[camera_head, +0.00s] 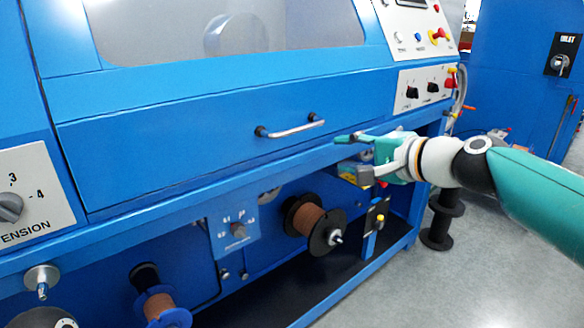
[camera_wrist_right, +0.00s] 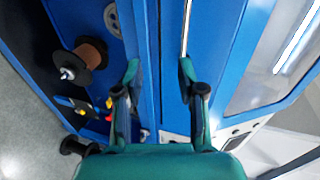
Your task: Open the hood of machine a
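The blue hood (camera_head: 210,125) of the machine is down, with a grey window (camera_head: 220,30) in its upper part. A silver bar handle (camera_head: 292,129) on black mounts sits on the hood front. My right gripper (camera_head: 346,155) is open and empty, just right of the handle and a little lower in the head view. In the right wrist view the gripper's (camera_wrist_right: 159,68) fingers are spread apart. The handle (camera_wrist_right: 187,28) lies beyond the right-hand fingertip, not between the fingers. I cannot tell whether they touch. My left gripper is not in view.
Below the hood are wire spools, one (camera_head: 312,224) on the lower panel, and a tension dial (camera_head: 10,207) at left. A control panel (camera_head: 420,90) with switches is at upper right. Black spools (camera_head: 440,220) stand on the grey floor, which is clear at lower right.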

